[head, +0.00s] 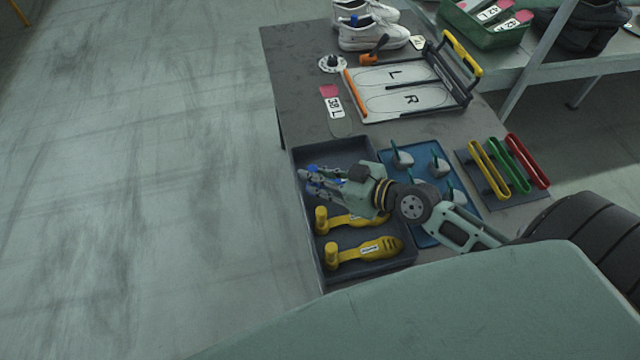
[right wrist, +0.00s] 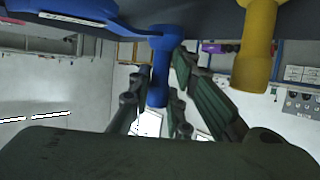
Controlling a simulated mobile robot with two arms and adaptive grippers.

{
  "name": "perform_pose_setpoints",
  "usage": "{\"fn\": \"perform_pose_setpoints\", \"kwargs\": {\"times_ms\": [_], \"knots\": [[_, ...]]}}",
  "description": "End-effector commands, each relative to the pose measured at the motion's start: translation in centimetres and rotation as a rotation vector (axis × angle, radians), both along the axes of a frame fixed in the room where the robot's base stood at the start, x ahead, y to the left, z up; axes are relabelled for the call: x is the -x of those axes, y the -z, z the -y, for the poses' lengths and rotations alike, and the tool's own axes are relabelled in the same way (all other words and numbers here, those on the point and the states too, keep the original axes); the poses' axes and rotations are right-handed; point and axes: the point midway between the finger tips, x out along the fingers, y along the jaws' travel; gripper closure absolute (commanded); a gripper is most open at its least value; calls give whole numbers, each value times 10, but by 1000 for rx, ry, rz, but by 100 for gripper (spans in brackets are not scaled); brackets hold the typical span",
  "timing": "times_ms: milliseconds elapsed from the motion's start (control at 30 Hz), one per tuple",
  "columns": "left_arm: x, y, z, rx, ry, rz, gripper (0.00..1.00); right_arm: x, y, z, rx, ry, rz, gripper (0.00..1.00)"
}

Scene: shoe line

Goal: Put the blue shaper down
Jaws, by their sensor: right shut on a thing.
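The blue shaper (head: 313,168) is mostly hidden by my right gripper (head: 319,182) in the head view. It is at the far end of the dark tray (head: 314,153), above or on its floor; I cannot tell if it touches. In the right wrist view, the gripper (right wrist: 157,100) is shut on the shaper's upright blue knob (right wrist: 160,70), and the blue body (right wrist: 70,10) runs left along the dark surface. Two yellow shapers, one nearer the gripper (head: 350,220) and one at the front (head: 365,250), lie in the same tray. My left gripper is not in view.
A blue mat (head: 395,150) with several grey pegged pieces lies right of the tray. Yellow, green and red handles (head: 515,165) stand on a dark mat. A board marked L and R (head: 400,90) and white shoes (head: 372,35) are farther back. The tray's left edge is near the table edge.

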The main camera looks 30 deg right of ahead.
Motion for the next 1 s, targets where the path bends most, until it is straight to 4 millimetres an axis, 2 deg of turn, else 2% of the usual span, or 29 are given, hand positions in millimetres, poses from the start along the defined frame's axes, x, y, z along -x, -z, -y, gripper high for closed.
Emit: {"fn": "perform_pose_setpoints", "kwargs": {"times_ms": [100,200,633,667,733,1000], "knots": [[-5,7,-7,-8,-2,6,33,0,21,0,0,2,-2,100],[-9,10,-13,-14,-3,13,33,0,32,0,0,1,-4,100],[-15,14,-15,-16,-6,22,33,0,39,0,1,0,0,100],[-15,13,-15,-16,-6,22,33,0,38,0,2,0,-1,82],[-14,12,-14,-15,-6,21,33,0,37,0,1,0,-2,76],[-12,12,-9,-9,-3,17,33,0,37,0,1,0,-2,75]]}}
